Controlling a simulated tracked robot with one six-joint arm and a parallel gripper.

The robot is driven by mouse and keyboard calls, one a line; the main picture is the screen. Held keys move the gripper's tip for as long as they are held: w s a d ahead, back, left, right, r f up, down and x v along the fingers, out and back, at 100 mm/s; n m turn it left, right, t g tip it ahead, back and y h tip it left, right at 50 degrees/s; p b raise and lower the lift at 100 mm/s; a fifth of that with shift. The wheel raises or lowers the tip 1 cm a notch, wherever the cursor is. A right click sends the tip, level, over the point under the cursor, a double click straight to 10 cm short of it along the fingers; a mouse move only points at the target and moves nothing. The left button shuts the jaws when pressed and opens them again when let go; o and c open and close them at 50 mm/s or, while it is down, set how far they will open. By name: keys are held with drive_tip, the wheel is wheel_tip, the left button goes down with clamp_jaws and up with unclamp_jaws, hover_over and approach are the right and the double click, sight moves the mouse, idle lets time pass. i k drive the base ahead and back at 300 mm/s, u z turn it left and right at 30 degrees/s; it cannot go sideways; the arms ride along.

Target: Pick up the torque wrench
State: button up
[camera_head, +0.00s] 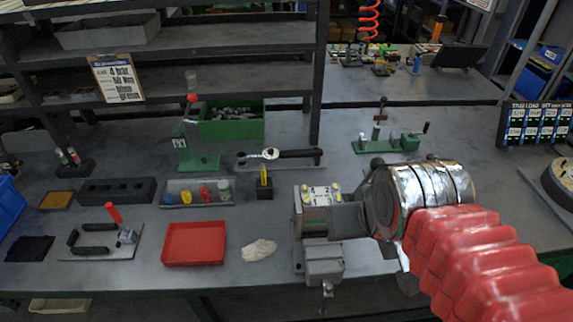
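The wrench (285,154), with a bright metal head at the left and a long black handle to the right, lies on a flat grey rest at the back middle of the bench. I take it for the torque wrench; nothing covers it. My arm comes in from the lower right, with a red bellows sleeve and a foil-wrapped wrist. My gripper (364,190) is at the wrist's left end, beside the grey vise (322,220), to the right of and nearer than the wrench. It is clear of the wrench. Its fingers are mostly hidden by the wrist, so their opening does not show.
A yellow-handled tool stands in a black block (264,188) just in front of the wrench. A tray of small coloured parts (198,198), a red tray (194,244) and a rag (259,250) lie left of the vise. A green fixture (388,143) stands right of the wrench.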

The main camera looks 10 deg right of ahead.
sight(241, 156)
drive_tip(key=z, duration=0.05)
drive_tip(key=k, duration=0.2)
drive_tip(key=u, duration=1.05)
drive_tip(key=i, duration=0.6)
drive_tip(key=z, duration=0.2)
